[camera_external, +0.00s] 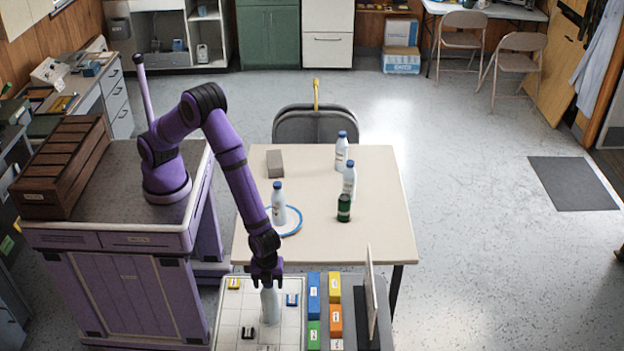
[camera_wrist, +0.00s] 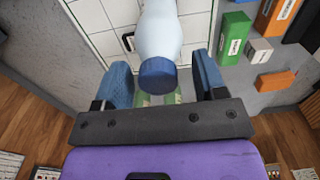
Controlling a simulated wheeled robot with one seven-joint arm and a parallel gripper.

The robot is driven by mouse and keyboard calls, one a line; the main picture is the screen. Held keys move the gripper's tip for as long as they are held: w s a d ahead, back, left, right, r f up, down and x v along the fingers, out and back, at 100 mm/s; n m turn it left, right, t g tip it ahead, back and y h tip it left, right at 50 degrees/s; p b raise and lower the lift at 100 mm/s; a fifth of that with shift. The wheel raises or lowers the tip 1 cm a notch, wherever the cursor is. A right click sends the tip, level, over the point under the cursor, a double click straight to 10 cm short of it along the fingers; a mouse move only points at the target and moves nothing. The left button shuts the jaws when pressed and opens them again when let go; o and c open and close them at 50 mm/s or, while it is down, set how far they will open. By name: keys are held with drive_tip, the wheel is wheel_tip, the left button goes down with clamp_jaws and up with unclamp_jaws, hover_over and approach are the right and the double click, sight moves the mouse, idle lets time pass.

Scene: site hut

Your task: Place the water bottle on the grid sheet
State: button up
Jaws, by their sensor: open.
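A pale water bottle (camera_external: 270,304) with a blue cap stands, seemingly upright, on the white grid sheet (camera_external: 232,318) at the bottom of the external view. My gripper (camera_external: 267,279) is right above it, pointing down. In the wrist view the bottle (camera_wrist: 161,32) has its blue cap between the two blue fingers of my gripper (camera_wrist: 164,80). The fingers are open, with a gap on each side of the cap. Grid lines of the sheet (camera_wrist: 92,14) show behind the bottle. Its base is out of the wrist view.
The table (camera_external: 390,225) behind holds several other bottles, a blue ring (camera_external: 296,226) and a grey block (camera_external: 275,164).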

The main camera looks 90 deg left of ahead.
wheel_tip(320, 180, up, 12)
drive_tip(key=s+a+r+n+t, duration=0.2)
drive_tip(key=a+r+n, duration=0.6)
drive_tip(key=a+r, duration=1.5)
drive_tip(key=s+a+r+n+t, duration=0.3)
drive_tip(key=s+a+n, duration=0.7)
drive_tip(key=s+a, duration=1)
